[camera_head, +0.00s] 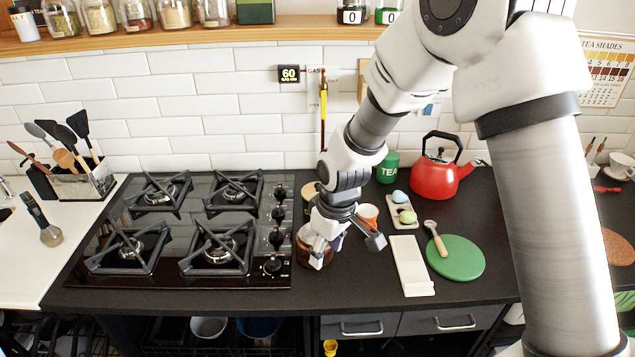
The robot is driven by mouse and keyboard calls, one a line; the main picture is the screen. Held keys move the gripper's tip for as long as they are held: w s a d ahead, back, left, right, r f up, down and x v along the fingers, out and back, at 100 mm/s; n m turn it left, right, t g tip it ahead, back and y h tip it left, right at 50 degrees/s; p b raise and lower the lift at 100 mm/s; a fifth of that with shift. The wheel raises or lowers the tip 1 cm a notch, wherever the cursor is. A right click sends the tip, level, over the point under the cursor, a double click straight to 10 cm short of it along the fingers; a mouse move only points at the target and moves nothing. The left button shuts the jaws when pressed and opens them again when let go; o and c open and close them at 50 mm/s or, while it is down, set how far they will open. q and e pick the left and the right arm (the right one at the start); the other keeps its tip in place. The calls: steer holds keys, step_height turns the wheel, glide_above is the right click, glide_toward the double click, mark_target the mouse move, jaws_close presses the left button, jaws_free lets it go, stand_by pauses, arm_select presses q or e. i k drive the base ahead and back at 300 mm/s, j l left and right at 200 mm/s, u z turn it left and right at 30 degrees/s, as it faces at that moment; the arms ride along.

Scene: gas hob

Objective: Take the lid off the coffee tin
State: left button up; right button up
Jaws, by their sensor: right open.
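A brown round container (302,252), likely the coffee tin, stands on the dark counter just right of the hob. My right gripper (347,244) reaches down over it from above. Its fingers are spread wide, one in front of the container and the other out to its right. The gripper hides much of the container's top, so I cannot tell whether a lid sits on it. I see nothing held in the fingers. My left gripper is not in view.
The gas hob (190,225) lies left of the container. An orange cup (369,213) is close behind the gripper. A white board (411,266), a green round board (456,258), a green tea tin (387,168) and a red kettle (437,180) stand to the right. A tan-topped object (309,189) is partly hidden.

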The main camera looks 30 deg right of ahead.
mark_target(310, 189)
steer(key=i+l, duration=0.7)
steer(key=i, duration=0.2)
